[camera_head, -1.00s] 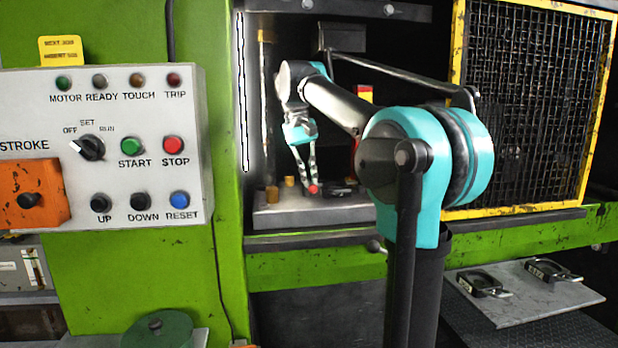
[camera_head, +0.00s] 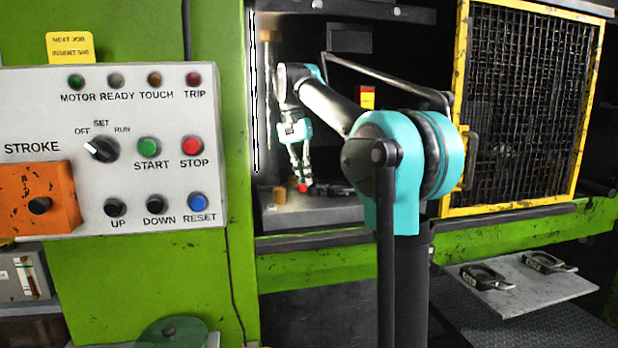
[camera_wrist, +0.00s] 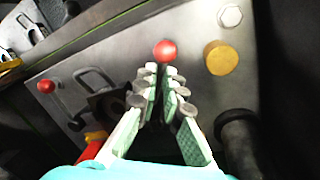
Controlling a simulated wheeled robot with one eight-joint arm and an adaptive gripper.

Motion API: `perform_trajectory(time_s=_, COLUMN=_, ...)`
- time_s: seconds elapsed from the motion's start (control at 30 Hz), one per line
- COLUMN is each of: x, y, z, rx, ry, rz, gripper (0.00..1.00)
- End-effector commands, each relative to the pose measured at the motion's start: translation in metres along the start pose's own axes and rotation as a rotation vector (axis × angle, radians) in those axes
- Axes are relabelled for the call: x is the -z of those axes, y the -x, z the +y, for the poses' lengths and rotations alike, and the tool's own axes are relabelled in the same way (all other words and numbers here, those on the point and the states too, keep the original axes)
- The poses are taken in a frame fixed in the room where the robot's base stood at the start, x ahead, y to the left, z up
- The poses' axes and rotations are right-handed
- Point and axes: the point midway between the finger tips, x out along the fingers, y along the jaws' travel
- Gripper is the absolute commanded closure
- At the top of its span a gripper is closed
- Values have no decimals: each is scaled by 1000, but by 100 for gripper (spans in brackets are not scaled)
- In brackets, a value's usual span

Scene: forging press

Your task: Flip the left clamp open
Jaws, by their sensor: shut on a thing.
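The left clamp shows as a red ball knob (camera_head: 303,187) at my fingertips, low in the press opening. The same red knob (camera_wrist: 164,51) is at the tips of my gripper (camera_wrist: 160,72) in the wrist view. My gripper (camera_head: 301,180) points down with its fingers close together, shut on that knob. The clamp's lever and base are mostly hidden behind my fingers. A second red knob (camera_wrist: 45,86) on a similar clamp lies to the left in the wrist view, apart from my gripper.
The grey press bed (camera_head: 310,215) carries a brass post (camera_wrist: 220,58) and a bolt (camera_wrist: 230,16) close by. A yellow-framed mesh guard (camera_head: 520,110) stands right of the opening. The control panel (camera_head: 110,215) is at left. A shelf (camera_head: 515,290) holds two dark-handled items.

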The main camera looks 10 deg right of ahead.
Motion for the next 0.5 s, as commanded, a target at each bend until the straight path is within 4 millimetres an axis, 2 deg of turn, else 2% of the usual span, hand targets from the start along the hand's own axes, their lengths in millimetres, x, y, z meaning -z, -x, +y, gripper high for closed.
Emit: perform_trajectory(time_s=0.5, x=7, y=5, z=-23, rx=1, ry=-386, rz=-76, gripper=100)
